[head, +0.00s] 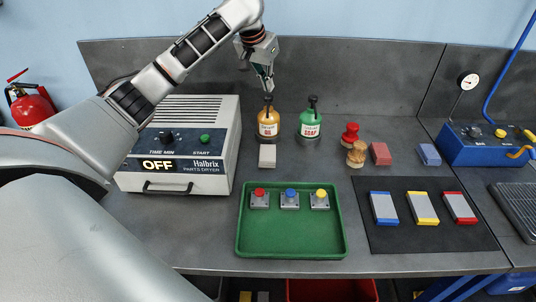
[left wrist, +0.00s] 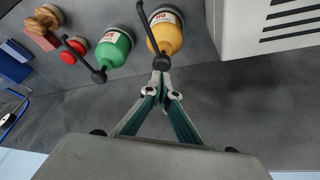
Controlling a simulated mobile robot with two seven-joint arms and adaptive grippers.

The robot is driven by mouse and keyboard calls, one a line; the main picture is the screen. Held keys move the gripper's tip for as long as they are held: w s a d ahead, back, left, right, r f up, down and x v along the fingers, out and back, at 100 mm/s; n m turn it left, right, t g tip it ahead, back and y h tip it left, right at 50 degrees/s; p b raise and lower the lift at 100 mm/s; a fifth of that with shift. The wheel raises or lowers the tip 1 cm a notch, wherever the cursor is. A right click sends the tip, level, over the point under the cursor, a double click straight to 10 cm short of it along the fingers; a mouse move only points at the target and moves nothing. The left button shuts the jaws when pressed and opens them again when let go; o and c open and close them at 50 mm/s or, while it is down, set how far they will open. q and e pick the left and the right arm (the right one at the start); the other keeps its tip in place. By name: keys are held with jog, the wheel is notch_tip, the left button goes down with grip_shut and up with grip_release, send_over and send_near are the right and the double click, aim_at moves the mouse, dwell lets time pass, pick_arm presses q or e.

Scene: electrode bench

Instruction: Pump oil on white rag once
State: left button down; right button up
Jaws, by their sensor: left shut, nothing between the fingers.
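The oil bottle (head: 268,124) is yellow with a black pump top and stands on the bench. It also shows in the left wrist view (left wrist: 166,36). A white rag (head: 267,156), a small pale block-like piece, lies just in front of it. My left gripper (head: 267,88) is shut and empty, pointing down close above the oil bottle's pump. In the left wrist view its fingertips (left wrist: 161,68) overlap the black pump head; I cannot tell whether they touch it. My right gripper is in neither view.
A green soap bottle (head: 310,125) stands right of the oil bottle. The parts dryer (head: 190,180) stands left, its display reading OFF. A green tray (head: 291,240) with three buttoned parts lies in front. A red stamp-like piece (head: 350,132) and blocks stand right.

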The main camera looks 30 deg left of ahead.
aim_at(269, 95)
pick_arm(q)
jog(key=shift+f, duration=0.1)
jog(key=shift+f, duration=1.45)
jog(key=shift+r, duration=1.5)
notch_tip(269, 95, up, 6)
jog(key=shift+s+d+f, duration=0.1)
dwell(0.6)
